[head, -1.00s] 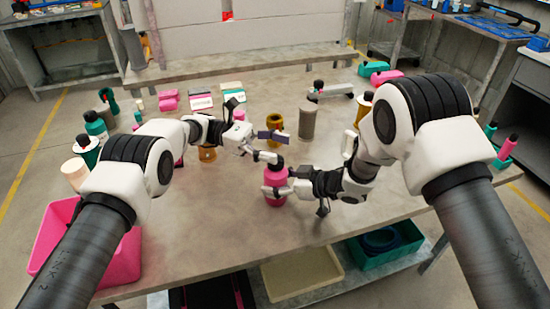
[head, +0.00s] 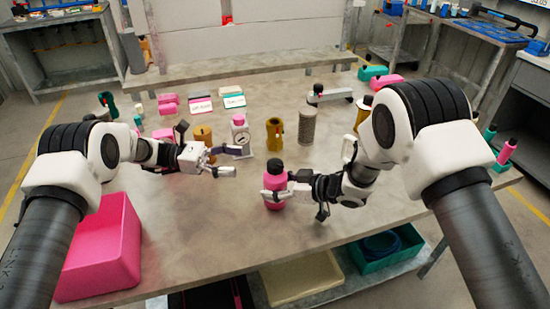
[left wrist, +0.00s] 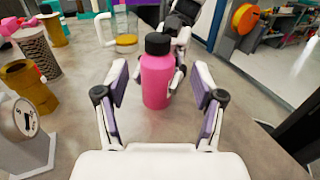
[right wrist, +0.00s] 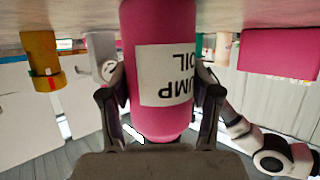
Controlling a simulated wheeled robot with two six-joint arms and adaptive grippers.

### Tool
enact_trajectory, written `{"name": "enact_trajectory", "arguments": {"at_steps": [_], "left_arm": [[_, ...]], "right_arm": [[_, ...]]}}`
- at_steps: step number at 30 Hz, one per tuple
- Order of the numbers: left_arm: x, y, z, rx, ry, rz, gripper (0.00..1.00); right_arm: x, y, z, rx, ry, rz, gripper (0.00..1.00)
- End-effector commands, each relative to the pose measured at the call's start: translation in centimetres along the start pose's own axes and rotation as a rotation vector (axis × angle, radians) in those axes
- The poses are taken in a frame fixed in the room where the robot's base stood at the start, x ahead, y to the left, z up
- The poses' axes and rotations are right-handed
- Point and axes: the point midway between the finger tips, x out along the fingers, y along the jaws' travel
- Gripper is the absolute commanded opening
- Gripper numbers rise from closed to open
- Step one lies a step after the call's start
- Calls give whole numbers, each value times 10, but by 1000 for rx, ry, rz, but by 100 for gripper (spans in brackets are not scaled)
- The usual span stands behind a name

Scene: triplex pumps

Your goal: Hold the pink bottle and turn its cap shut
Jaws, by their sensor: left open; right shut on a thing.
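The pink bottle (head: 275,191) stands upright near the front middle of the table, with its black cap (head: 276,165) on top. My right gripper (head: 277,195) is shut around its body from the right. In the right wrist view the bottle (right wrist: 165,35) appears upside down between the fingers, with a "PUMP OIL" label. My left gripper (head: 238,162) is open and empty, left of the bottle and apart from it. In the left wrist view the bottle (left wrist: 157,82) and its cap (left wrist: 158,43) lie beyond and between the spread fingers. How tight the cap sits cannot be seen.
A white gauge (head: 240,138), brown fittings (head: 274,133) and a grey mesh cylinder (head: 307,127) stand behind the grippers. A pink bin (head: 100,255) is at the left front. The tabletop in front of the bottle is clear.

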Motion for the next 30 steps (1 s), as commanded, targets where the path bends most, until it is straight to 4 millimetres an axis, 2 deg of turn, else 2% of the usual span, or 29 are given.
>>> {"name": "enact_trajectory", "arguments": {"at_steps": [2,5,12,18,22,28,29,30], "left_arm": [[-6,0,-1,-6,-6,17,68],[8,1,-2,-6,-6,15,68],[65,1,-2,-7,-4,12,68],[101,2,-1,-6,-5,14,68],[110,2,-1,-7,-5,16,68],[110,2,-1,-6,-5,16,68],[110,2,-1,-6,-5,16,65],[110,2,-1,-6,-5,16,50]], "right_arm": [[0,-1,1,1,-2,-1,22],[0,-1,1,1,-2,-1,22],[0,-1,1,1,-2,-1,22],[0,-1,1,1,-2,-1,22],[0,-1,1,1,-2,-1,22],[0,0,1,1,-2,-1,22],[0,0,1,1,-2,-1,22],[0,0,1,1,-2,-1,22]]}}
